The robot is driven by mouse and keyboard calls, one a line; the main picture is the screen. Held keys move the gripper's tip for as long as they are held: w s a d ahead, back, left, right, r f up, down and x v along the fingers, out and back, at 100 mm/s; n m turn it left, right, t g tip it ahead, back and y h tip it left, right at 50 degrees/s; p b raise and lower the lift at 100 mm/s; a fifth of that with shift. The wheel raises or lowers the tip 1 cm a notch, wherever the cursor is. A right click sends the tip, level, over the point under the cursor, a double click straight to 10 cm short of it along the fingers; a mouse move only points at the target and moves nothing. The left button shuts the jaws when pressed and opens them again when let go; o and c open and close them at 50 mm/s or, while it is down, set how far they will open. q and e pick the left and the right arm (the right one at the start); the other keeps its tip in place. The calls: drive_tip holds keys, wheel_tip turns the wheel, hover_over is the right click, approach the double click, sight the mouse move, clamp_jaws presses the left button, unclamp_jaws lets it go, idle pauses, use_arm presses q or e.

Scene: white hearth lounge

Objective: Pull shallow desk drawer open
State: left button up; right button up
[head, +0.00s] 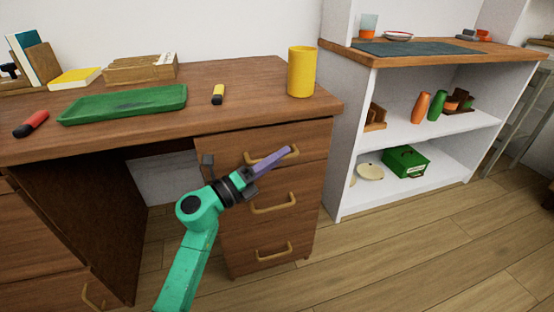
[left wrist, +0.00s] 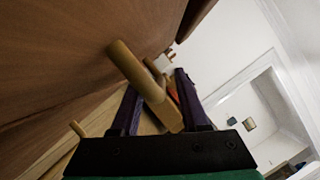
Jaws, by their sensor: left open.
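The wooden desk (head: 235,78) has a stack of three drawers under its right side. The top drawer (head: 313,138) looks flush with the fronts below it. Its tan handle (head: 252,159) is partly hidden behind my left gripper (head: 286,154). The purple fingers reach across the handle in the head view. In the left wrist view, my left gripper (left wrist: 156,84) is open, with a tan bar handle (left wrist: 138,72) reaching in between its two fingers. I cannot tell whether either finger touches it. My right gripper is in neither view.
Below are a middle handle (head: 273,204) and a bottom handle (head: 274,252). A yellow cup (head: 301,72) stands near the desktop's right edge, and a green tray (head: 122,104) lies farther left. A white shelf unit (head: 345,185) stands right of the desk. Floor in front is clear.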

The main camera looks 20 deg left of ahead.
use_arm(q)
clamp_jaws()
idle(1.4)
